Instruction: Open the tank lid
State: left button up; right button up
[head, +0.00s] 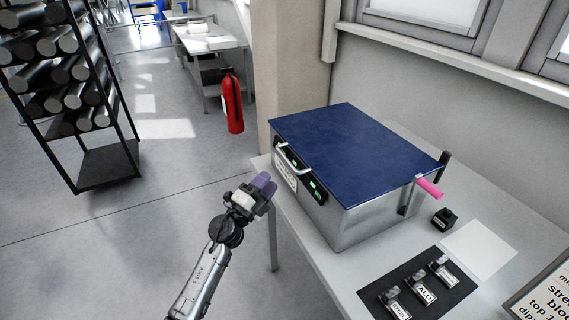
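The tank (352,215) is a metal box on the grey table, with a flat dark blue lid (355,148) lying level and closed on top. A pale curved handle (293,161) sits at the lid's left-hand front edge, above a dark panel with green displays (313,187). A pink-gripped lever (430,187) sticks out at the tank's right end. My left gripper (265,185), with purple fingertips, is left of the tank, near the table edge and apart from the handle. Its fingertips look close together, but any gap is unclear. My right gripper is out of view.
A dark mat (455,296) with several small labelled metal pieces, a small black block (444,218) and a white sheet (480,248) lie right of the tank. A rack of cylinders (70,80) is at left. The floor between is clear.

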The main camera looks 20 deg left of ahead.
pick_arm(q)
jog(key=b+x, duration=0.2)
jog(key=x, duration=0.6)
jog(key=shift+w, duration=0.2)
jog(key=shift+r, duration=0.1)
jog(key=shift+c, duration=1.3)
grip_shut()
